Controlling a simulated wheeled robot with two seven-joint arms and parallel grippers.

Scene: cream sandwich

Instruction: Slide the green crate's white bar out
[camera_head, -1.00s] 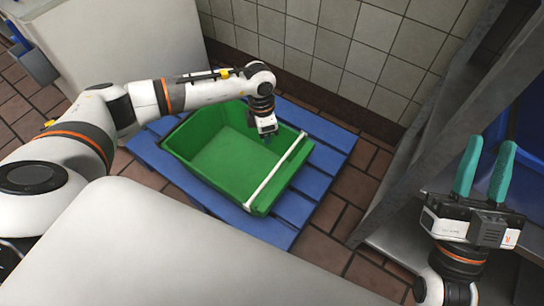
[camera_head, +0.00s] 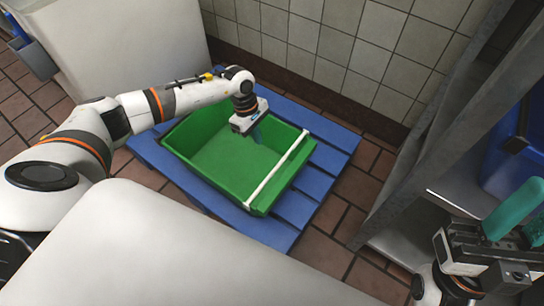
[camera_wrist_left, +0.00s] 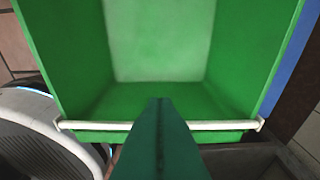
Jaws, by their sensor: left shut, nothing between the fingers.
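The green crate (camera_head: 215,158) rests open side up, and it also shows in the wrist view (camera_wrist_left: 231,80). Its white bar (camera_head: 278,168) lies across the crate near its right end. In the wrist view the bar (camera_wrist_left: 90,126) spans the crate's width, its middle hidden behind my fingers. My left gripper (camera_head: 257,138) is shut and empty, over the crate's inside, left of the bar and apart from it in the head view. My right gripper (camera_head: 525,222) is at the lower right, away from the crate, its teal fingers apart and partly cut off.
The crate stands on a blue slatted pallet (camera_head: 318,187) on the brown tiled floor (camera_head: 318,243). A tiled wall (camera_head: 330,45) is behind. A grey metal shelf (camera_head: 425,150) stands at the right, with a blue bin (camera_head: 510,160). A pale surface (camera_head: 160,245) fills the front.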

